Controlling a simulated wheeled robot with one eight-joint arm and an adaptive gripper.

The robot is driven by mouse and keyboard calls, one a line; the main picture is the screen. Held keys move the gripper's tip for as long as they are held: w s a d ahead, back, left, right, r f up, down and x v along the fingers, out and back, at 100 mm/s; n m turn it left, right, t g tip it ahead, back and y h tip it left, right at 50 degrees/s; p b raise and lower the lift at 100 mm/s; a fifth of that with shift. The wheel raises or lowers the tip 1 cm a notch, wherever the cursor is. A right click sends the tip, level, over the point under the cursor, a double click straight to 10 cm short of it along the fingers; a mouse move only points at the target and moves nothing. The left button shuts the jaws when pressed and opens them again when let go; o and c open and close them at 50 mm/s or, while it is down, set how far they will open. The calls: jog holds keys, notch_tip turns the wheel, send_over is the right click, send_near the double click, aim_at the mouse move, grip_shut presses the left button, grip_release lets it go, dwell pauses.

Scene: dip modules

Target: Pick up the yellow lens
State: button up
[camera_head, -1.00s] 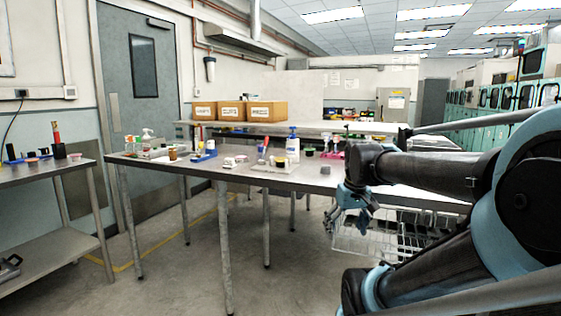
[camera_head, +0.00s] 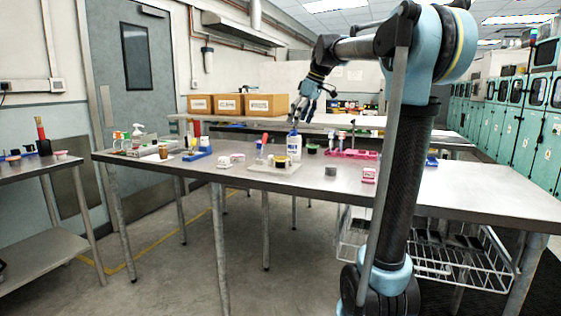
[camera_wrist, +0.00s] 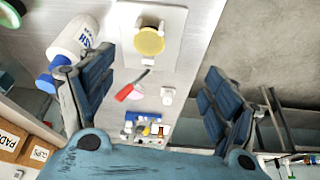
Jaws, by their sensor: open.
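The yellow lens (camera_wrist: 149,41) is a round yellow disc on a small white stand over a pale square base, at the top middle of the wrist view. In the head view the yellow lens (camera_head: 281,161) is small, on the pale board near the middle of the steel table (camera_head: 310,183). My gripper (camera_wrist: 155,100) is open and empty, its blue fingers wide apart. The lens lies beyond the fingertips and is not touched. In the head view my gripper (camera_head: 299,110) hangs above the table, above a white bottle and the lens.
A white and blue bottle (camera_wrist: 75,40) stands close to the left finger, near the lens base. A red-handled tool (camera_wrist: 130,89) and a blue holder (camera_head: 198,154) are nearby. A pink rack (camera_head: 352,154) and a small pink-white block (camera_head: 369,175) stand further right. The table's right end is clear.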

jog(key=w, duration=0.2)
send_near(282, 157)
jog(key=shift+s+a+f+n, duration=0.2)
jog(key=shift+a+f, duration=0.15)
jog(key=shift+f, duration=0.15)
jog(key=shift+s+a+f+n, duration=0.1)
jog(key=shift+s+a+f, duration=0.2)
jog(key=shift+f, duration=0.2)
jog(key=shift+w+d+x, duration=0.1)
jog(key=shift+w+x, duration=0.05)
jog(key=shift+x, duration=1.2)
jog(key=shift+w+d+x, duration=0.1)
jog(key=shift+w+x, duration=0.1)
jog(key=shift+x, duration=1.15)
jog(key=shift+c, duration=0.5)
jog(key=c, duration=0.9)
